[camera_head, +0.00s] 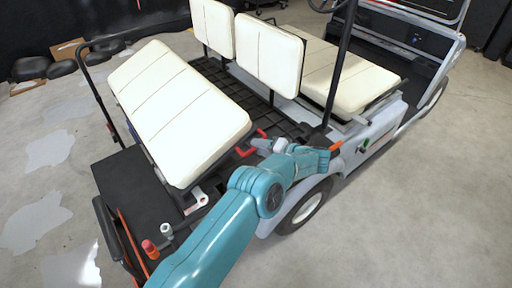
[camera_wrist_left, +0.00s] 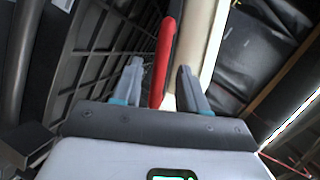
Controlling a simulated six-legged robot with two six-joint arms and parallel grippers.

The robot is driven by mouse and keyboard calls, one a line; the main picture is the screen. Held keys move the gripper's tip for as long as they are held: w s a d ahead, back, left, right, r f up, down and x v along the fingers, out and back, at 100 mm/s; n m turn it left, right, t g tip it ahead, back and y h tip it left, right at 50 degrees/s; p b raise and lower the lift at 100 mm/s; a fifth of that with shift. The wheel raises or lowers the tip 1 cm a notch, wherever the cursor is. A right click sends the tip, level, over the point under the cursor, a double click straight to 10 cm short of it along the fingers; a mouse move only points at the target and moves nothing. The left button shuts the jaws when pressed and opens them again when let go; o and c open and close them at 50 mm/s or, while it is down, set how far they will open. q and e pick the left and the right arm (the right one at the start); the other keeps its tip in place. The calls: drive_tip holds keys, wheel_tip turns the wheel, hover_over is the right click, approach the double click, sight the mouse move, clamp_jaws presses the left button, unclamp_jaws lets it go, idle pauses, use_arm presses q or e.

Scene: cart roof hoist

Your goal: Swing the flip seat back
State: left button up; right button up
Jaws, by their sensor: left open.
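The flip seat (camera_head: 178,108) is a cream padded panel at the rear of the cart, tilted with its right end low. A red handle (camera_head: 244,152) sticks out at its lower right edge. My left gripper (camera_head: 258,144) is at this handle, its arm coming up from the bottom of the head view. In the left wrist view the red handle (camera_wrist_left: 165,60) stands between the two open fingers of the gripper (camera_wrist_left: 158,72). A pale edge runs just right of the handle there. Contact with the fingers cannot be told. My right gripper is not in view.
Cream backrests (camera_head: 268,52) and a front bench (camera_head: 345,75) stand beyond the flip seat. A black rear deck (camera_head: 135,185) lies below it, with a red-capped item (camera_head: 150,249) near its corner. A black roof post (camera_head: 341,65) rises right of my gripper. Open floor surrounds the cart.

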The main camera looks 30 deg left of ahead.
use_arm(q)
drive_tip(key=b+v, duration=0.2)
drive_tip(key=v, duration=1.1)
drive_tip(key=shift+d, duration=0.3)
drive_tip(key=shift+s+r, duration=0.1)
